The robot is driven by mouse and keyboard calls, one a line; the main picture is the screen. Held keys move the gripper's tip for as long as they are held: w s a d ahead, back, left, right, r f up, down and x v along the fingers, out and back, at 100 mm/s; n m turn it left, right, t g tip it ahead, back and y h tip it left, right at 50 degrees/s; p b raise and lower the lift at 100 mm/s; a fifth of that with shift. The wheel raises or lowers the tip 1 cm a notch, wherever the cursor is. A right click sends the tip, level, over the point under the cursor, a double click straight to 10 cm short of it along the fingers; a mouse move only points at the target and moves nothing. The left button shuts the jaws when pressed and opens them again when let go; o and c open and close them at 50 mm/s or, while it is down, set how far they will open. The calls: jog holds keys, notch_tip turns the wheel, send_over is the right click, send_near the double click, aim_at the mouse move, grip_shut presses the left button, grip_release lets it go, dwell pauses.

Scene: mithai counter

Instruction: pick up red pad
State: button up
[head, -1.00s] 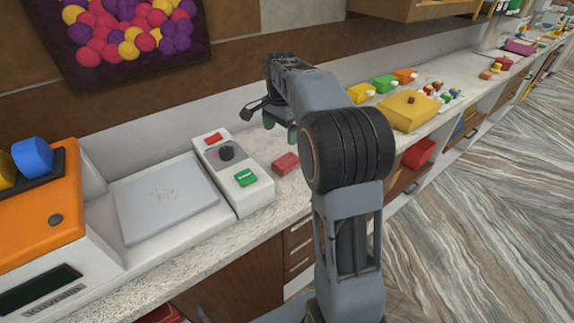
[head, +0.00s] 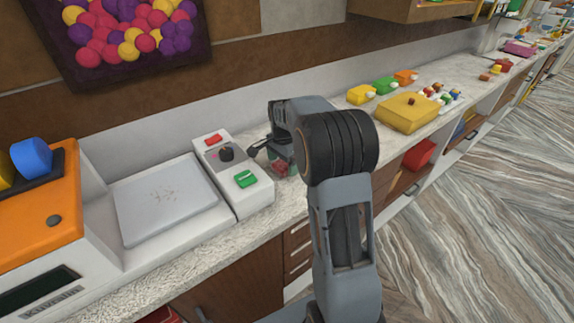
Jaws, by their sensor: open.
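The white control box (head: 252,199) with a red button, a dark knob and a green button stands close on the left. A grey plate (head: 165,198) is left of it. A yellow box (head: 407,112) stands farther right. The counter's front edge is close by.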

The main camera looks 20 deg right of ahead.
jog(key=shift+f, duration=0.65)
jog(key=c, duration=1)
jog(key=shift+r, duration=0.1)
jog(key=shift+r, duration=0.55)
jog(key=s+a+r+b, duration=0.1)
jog(key=s+a+r, duration=0.6)
jog(key=s+r, duration=0.4)
jog(key=shift+s+a+r, duration=0.25)
jog(key=shift+s+r, duration=0.15)
jog(key=shift+s, duration=0.05)
